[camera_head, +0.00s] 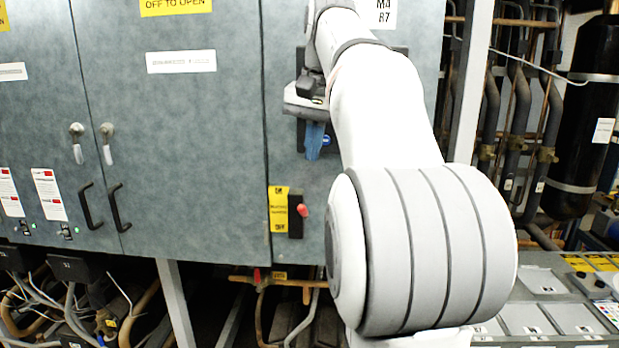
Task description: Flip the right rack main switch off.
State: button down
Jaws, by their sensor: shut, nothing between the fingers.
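A switch with a red knob (302,211) on a black base sits low on the right grey cabinet panel. I cannot tell the switch's position. My gripper (314,152) appears as a small blue tip under a grey wrist, in front of the same panel. It points down and is shut and empty. It is above the red knob and apart from it in the picture. A dark plate (301,136) on the panel is partly hidden behind the gripper.
My white arm covers the panel's right part. Two cabinet doors (170,130) with key locks and black handles (118,208) are at left. Pipes (515,110) and a black cylinder (583,120) stand at right. Pipes and cables run below the cabinet.

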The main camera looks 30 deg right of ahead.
aim_at(305, 211)
jog(key=x, duration=0.9)
jog(key=shift+f, duration=0.35)
jog(key=shift+f, duration=0.1)
jog(key=shift+s+a+f+t+b, duration=0.2)
jog(key=shift+t+b, duration=0.1)
jog(key=shift+b, duration=0.65)
jog(key=f+t+b, duration=0.1)
jog(key=b, duration=0.2)
jog(key=s+f+h+b, duration=0.1)
jog(key=b, duration=0.2)
jog(key=a+f+t+h+b, duration=0.1)
jog(key=b, duration=0.2)
jog(key=shift+s+t, duration=0.3)
jog(key=shift+s, duration=0.05)
notch_tip(305, 211, down, 7)
jog(key=s+a+n+t+h+b, duration=0.1)
jog(key=t+h+b, duration=0.3)
jog(key=b, duration=2.1)
jog(key=t, duration=0.3)
jog(key=shift+s+t+h+b, duration=0.25)
jog(key=shift+t+h+b, duration=0.1)
jog(key=shift+t+h, duration=0.05)
